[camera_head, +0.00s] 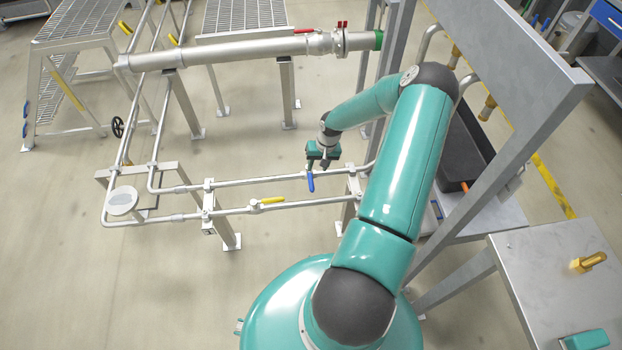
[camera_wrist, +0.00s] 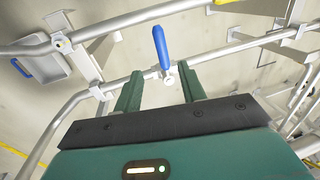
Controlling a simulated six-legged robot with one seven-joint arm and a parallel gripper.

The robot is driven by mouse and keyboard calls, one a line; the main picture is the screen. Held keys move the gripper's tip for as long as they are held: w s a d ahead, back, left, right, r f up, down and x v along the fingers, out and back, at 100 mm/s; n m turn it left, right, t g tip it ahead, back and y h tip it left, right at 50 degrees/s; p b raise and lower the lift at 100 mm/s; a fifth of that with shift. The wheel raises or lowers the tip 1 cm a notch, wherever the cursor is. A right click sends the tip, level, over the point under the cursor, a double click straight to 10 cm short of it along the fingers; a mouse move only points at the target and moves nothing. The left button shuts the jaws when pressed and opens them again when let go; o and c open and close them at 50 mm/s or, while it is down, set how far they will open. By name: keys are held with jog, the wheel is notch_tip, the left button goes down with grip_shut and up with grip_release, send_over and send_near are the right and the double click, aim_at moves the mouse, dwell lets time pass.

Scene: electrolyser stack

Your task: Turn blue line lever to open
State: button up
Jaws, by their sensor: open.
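The blue line lever (camera_head: 310,182) sits on the rear of two low parallel pipes, beside my gripper. It points across its pipe, toward the front pipe. In the wrist view the blue lever (camera_wrist: 160,47) stands just beyond the fingertips, between their lines, with its pale pivot nearer me. My gripper (camera_head: 322,155) is above the rear pipe at the lever. In the wrist view the two green fingers of my gripper (camera_wrist: 161,82) are spread apart with nothing held between them. Contact with the lever is not visible.
A yellow lever (camera_head: 272,200) lies along the front pipe (camera_head: 230,211). Pipe supports (camera_head: 353,190) stand right of the blue lever. A thick pipe with a red lever (camera_head: 303,31) runs behind. A grey frame (camera_head: 500,150) rises at right. Open floor lies at left front.

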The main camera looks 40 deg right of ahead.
aim_at(312, 182)
jog(key=f, duration=0.3)
jog(key=a+f, duration=0.1)
jog(key=f, duration=0.2)
jog(key=w+f, duration=0.1)
jog(key=f, duration=0.2)
jog(key=shift+w+a+f, duration=0.1)
jog(key=shift+a, duration=0.3)
grip_shut()
